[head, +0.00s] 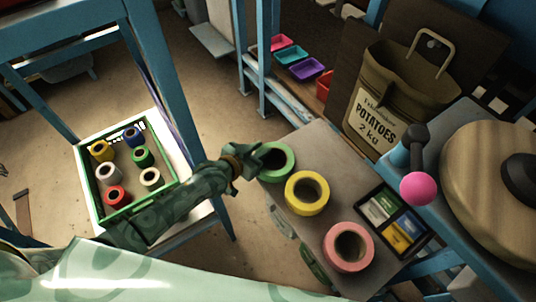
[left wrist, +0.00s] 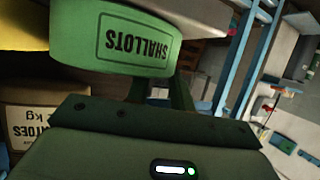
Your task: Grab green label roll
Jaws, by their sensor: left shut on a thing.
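The green label roll (head: 285,174) is at the far left corner of the grey-brown table. My left gripper (head: 257,162) reaches in from the left and is shut on the roll's near-left side. In the left wrist view the green roll (left wrist: 140,45) fills the upper middle, with the word SHALLOTS upside down on its side. The left gripper's fingers (left wrist: 160,92) meet its lower edge there. I cannot tell whether the roll still touches the table. My right gripper is not in view.
A yellow roll (head: 307,208) and a pink roll (head: 369,253) stand beside it on the table (head: 310,145). A dark tray (head: 361,214) of coloured labels lies to the right. A potato sack (head: 392,88) stands behind. A green crate (head: 82,172) of thread spools is at left.

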